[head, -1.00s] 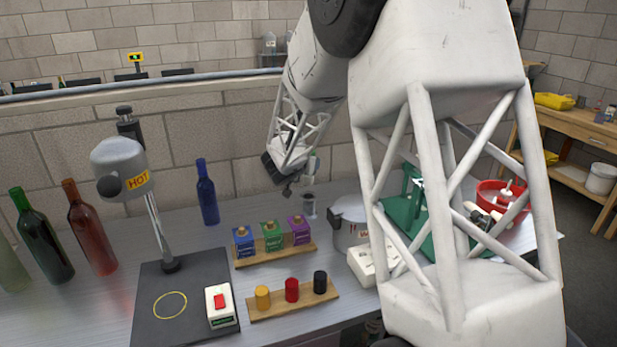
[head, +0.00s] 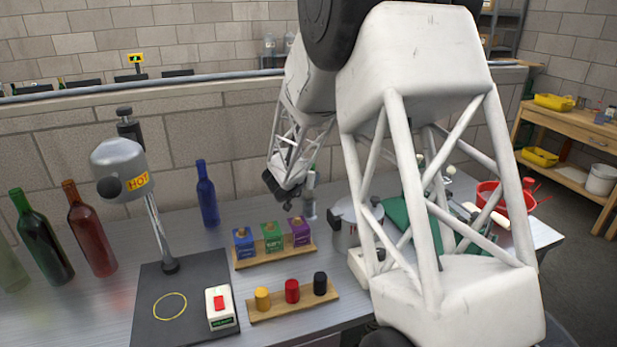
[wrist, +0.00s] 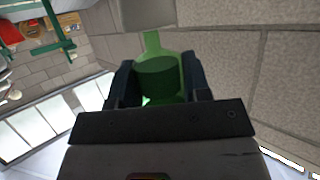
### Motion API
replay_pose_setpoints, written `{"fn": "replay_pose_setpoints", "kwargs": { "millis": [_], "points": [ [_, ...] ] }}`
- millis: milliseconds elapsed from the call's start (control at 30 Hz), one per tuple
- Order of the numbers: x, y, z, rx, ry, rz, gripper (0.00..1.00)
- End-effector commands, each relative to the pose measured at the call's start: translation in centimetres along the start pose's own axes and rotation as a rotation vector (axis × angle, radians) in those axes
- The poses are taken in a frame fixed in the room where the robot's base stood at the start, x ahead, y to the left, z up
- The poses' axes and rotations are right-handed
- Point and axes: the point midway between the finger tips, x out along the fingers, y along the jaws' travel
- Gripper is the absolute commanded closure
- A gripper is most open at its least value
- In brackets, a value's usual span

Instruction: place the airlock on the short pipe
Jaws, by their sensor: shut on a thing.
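My gripper (wrist: 155,92) is shut on a green thing (wrist: 156,74), which I take to be the airlock. It has a dark green round part between the fingers and a paler, see-through green part around and beyond it. In the head view my gripper (head: 287,193) is low over the back of the bench, behind the small boxes. A pale upright piece with some green (head: 311,179) shows just right of it, above a short grey cylinder (head: 309,208). I cannot tell whether the two touch. The cylinder may be the short pipe; the wrist view does not show it clearly.
A rack (head: 273,256) with blue, green and purple boxes stands in front of my gripper. A metal pot (head: 344,232) is close on the right. A blue bottle (head: 207,195) stands to the left, near the wall.

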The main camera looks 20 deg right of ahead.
Motion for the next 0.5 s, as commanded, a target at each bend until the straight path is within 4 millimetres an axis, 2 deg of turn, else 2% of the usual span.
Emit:
{"fn": "replay_pose_setpoints", "kwargs": {
  "millis": [367, 400, 500],
  "points": [
    [0.11, 0.0, 0.25, -0.001, 0.0, 0.0, 0.81],
    [0.1, 0.0, 0.23, 0.0, 0.0, 0.0, 0.52],
    [0.1, 0.0, 0.22, 0.0, 0.0, 0.0, 0.36]
  ]
}}
